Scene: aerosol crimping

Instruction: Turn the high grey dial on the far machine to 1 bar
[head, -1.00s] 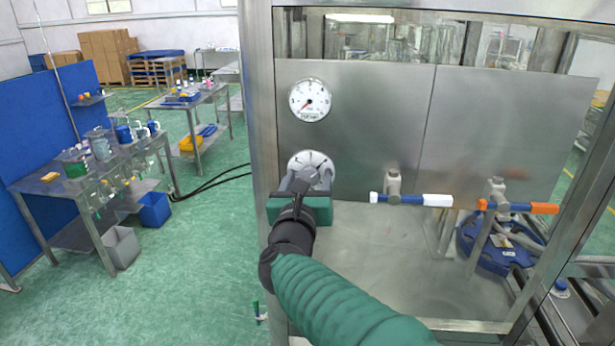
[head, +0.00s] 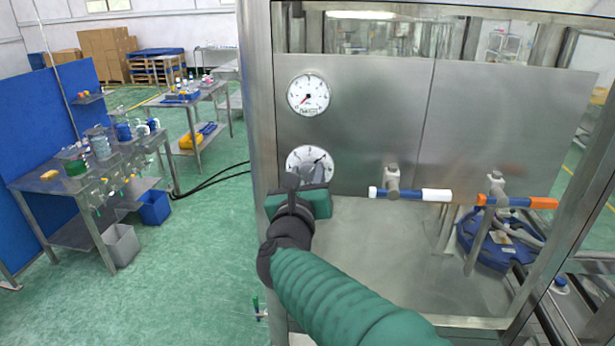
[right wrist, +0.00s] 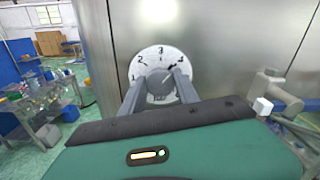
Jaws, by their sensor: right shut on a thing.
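The grey dial (head: 312,160) is a knob on a round white scale plate on the steel panel of the machine. In the right wrist view the dial (right wrist: 160,84) sits between the two fingers, with numerals 1 to 4 readable around it. A dark mark on the knob points to the upper right, near the 4. My right gripper (head: 296,188) is shut on the dial from in front, and its body hides the lower part of the scale in the head view. My left gripper is out of view.
A white-tipped blue valve lever (head: 408,194) and an orange-tipped one (head: 517,202) are to the right. A steel frame post (head: 259,150) stands close on the left.

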